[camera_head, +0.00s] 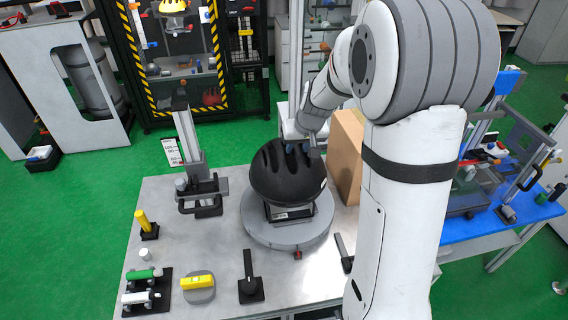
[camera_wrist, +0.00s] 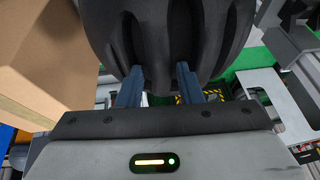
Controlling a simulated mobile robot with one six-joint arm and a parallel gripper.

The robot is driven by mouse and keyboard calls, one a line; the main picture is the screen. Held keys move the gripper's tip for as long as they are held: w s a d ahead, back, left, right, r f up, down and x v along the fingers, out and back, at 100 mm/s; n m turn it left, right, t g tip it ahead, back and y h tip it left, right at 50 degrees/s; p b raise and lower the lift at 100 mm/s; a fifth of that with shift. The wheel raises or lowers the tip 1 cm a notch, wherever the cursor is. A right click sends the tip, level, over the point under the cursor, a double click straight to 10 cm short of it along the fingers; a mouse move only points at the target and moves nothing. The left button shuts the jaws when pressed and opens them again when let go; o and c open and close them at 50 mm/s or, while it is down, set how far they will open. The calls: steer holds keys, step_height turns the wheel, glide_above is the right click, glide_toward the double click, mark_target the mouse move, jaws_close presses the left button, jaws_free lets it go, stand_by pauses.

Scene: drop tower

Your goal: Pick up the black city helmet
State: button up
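The black city helmet (camera_head: 285,175) sits on a stand on a round grey turntable (camera_head: 262,232) on the metal bench. In the wrist view the helmet (camera_wrist: 160,35) fills the upper middle, with long dark vent grooves and a rib between them. My gripper (camera_head: 299,147) is at the far upper side of the helmet. In the wrist view its two blue fingers (camera_wrist: 159,75) are apart, with their tips close to the helmet's edge on either side of the rib. I cannot tell whether the tips touch it. The helmet's underside is largely hidden.
A brown box (camera_head: 346,157) stands right of the helmet, close to my arm. A vertical post device (camera_head: 190,145) stands to the left. Small tools, including a yellow block (camera_head: 197,282), lie on the near bench. A blue table (camera_head: 485,230) is at the right.

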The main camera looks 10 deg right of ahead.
steer(key=shift+c, duration=0.4)
jaws_close()
